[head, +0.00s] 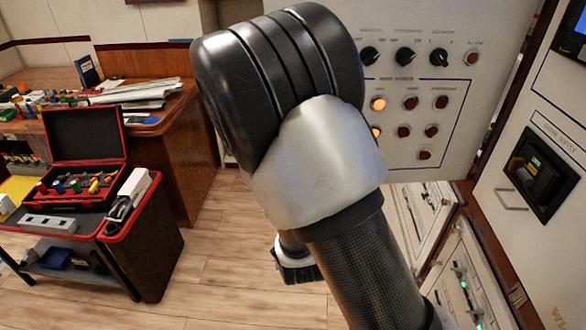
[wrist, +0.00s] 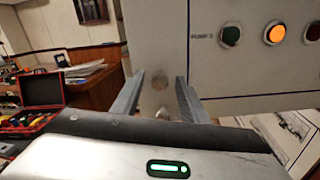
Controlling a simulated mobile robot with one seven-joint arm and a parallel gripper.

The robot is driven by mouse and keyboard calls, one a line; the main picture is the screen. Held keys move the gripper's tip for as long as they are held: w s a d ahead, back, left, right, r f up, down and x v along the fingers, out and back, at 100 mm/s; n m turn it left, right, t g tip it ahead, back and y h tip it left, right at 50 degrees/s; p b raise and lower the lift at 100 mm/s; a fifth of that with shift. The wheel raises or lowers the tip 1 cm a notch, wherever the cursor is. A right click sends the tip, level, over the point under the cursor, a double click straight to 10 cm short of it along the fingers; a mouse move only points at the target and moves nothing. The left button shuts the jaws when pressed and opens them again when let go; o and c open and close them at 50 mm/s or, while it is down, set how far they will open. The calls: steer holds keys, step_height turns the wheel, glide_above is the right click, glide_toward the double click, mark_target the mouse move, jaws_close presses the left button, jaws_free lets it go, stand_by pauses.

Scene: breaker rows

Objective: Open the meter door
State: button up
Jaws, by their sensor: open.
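A pale panel with knobs and lamps (head: 455,100), likely the meter door, stands out at an angle from the cabinet row in the head view. Its left part is hidden behind my arm. In the wrist view the panel (wrist: 262,75) fills the upper right, and its left and lower edges show. My gripper (wrist: 162,75) is open, with its two grey fingers at the panel's lower left corner. Nothing is clearly held between them. A faint brownish round spot shows between the fingers; I cannot tell whether the fingers touch the panel. In the head view my arm hides the fingers.
Grey cabinets (head: 548,200) with a handle and dark device stand at the right. Lower cabinet fronts (head: 465,285) sit below the panel. A cart (head: 140,255) with a red-edged toolbox and a wooden desk (head: 185,140) stand left. The wooden floor (head: 225,270) between is clear.

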steer(key=s+d+p, duration=0.1)
steer(key=s+p, duration=1.1)
steer(key=p, duration=0.1)
steer(key=shift+d, duration=0.2)
stand_by(0.5)
